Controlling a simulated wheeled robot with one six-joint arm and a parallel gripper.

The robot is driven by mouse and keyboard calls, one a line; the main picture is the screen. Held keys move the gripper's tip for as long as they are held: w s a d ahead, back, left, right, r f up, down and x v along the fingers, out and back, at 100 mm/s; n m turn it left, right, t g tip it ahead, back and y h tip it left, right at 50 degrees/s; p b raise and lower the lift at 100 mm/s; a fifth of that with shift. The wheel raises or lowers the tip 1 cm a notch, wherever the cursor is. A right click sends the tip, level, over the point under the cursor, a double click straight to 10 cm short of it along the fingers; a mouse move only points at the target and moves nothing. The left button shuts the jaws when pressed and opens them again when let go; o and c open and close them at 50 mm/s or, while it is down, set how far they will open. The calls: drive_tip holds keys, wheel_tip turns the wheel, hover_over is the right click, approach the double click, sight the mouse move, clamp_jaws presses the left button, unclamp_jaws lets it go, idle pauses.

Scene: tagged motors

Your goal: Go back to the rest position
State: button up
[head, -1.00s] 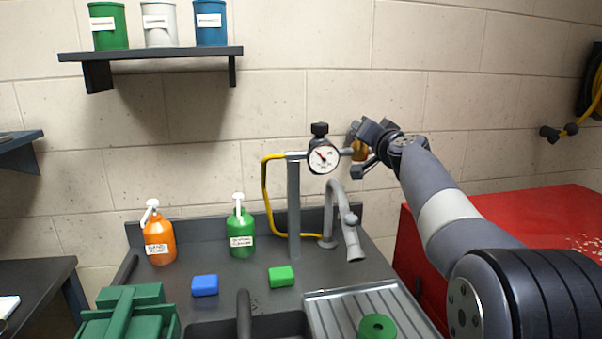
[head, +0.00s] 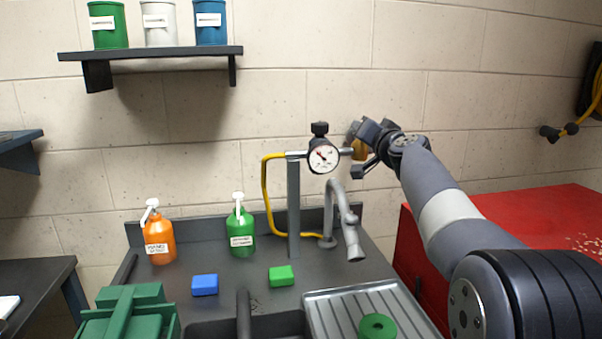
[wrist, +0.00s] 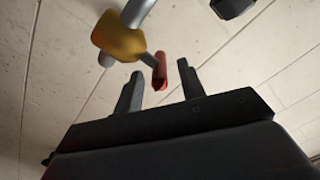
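My gripper (head: 357,150) is up by the wall at the right end of the gauge pipe, and its fingers point left. In the wrist view my gripper (wrist: 159,70) is open, with its two dark fingers apart. A brass valve (wrist: 119,37) on a grey pipe lies just beyond the fingers. Its lever with a red grip (wrist: 160,72) shows in the gap between the fingertips; I cannot tell whether a finger touches it. In the head view the brass valve (head: 360,151) is partly hidden by my gripper.
A pressure gauge (head: 323,157) tops a grey post (head: 294,210) with a yellow hose (head: 265,200). A faucet (head: 345,215), green bottle (head: 241,235) and orange bottle (head: 160,243) stand below on the sink counter. A red cabinet (head: 530,225) lies beneath my arm.

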drive_tip(key=w, duration=0.1)
drive_tip(key=w+p, duration=0.1)
drive_tip(key=shift+w+a+r, duration=0.15)
drive_tip(key=shift+w+a, duration=0.05)
drive_tip(key=shift+w, duration=0.45)
drive_tip(key=shift+s+d+n+y, duration=0.1)
drive_tip(key=shift+n+y, duration=0.4)
drive_tip(key=shift+y, duration=0.4)
drive_tip(key=shift+n+g+y+p, duration=0.9)
drive_tip(key=shift+n+y, duration=0.2)
drive_tip(key=shift+y, duration=0.5)
drive_tip(key=shift+n+g+y+p, duration=0.6)
drive_tip(key=shift+n+y+p, duration=0.3)
drive_tip(key=shift+y+p, duration=0.3)
drive_tip(key=shift+g+p, duration=0.3)
